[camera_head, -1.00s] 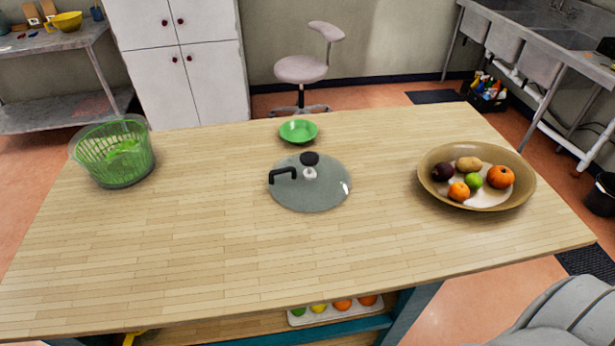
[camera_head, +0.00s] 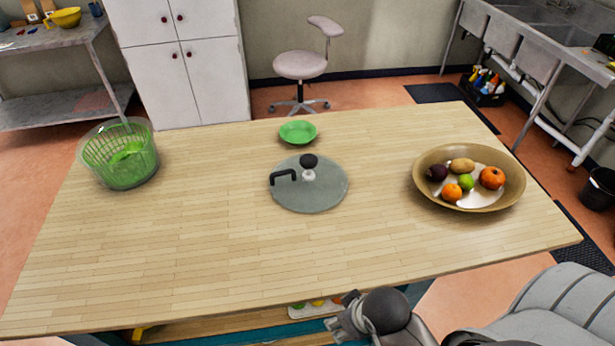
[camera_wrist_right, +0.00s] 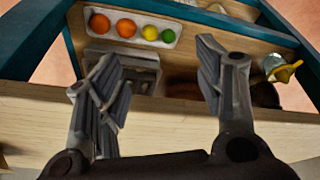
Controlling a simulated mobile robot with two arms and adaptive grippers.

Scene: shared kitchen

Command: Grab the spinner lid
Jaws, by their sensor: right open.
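The spinner lid (camera_head: 309,188) is a round, grey, see-through disc with a dark crank handle and a dark knob. It lies flat near the middle of the wooden table in the head view. The green salad spinner bowl (camera_head: 122,160) stands at the table's left end, with green content inside. My right gripper (camera_head: 345,312) is at the table's front edge, well short of the lid. In the right wrist view its two fingers (camera_wrist_right: 160,85) are spread with nothing between them. My left gripper is not in view.
The wooden table (camera_head: 180,240) has clear room in front of the lid. A small green bowl (camera_head: 298,132) sits behind the lid. A wide fruit bowl (camera_head: 469,178) is at right. A fruit tray (camera_wrist_right: 132,27) is on the shelf below.

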